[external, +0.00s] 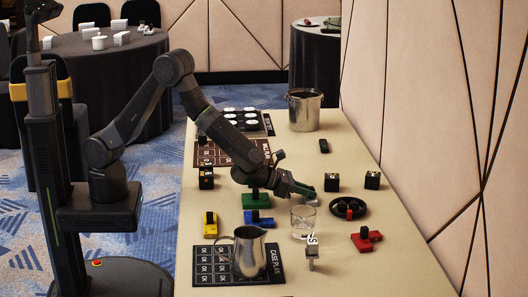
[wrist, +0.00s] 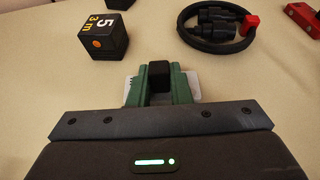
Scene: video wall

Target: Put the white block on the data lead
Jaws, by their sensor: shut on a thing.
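My gripper (wrist: 158,84) has green fingers and is shut on the black knob of the white block (wrist: 190,82). Pale edges of the block show on both sides of the fingers in the wrist view; the rest is hidden. In the external view my gripper (external: 302,190) is over the middle of the table, left of the data lead (external: 348,208). The data lead is a black coil with a red end, and it lies flat on the table. In the wrist view the data lead (wrist: 190,40) is ahead and to the right, apart from the block.
A clear glass (external: 303,222) stands close by my gripper. Black cubes (external: 332,182) stand behind the lead, and a red block (external: 366,240) lies in front of it. A metal jug (external: 249,255) and a metal bucket (external: 304,110) also stand on the table (external: 390,275).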

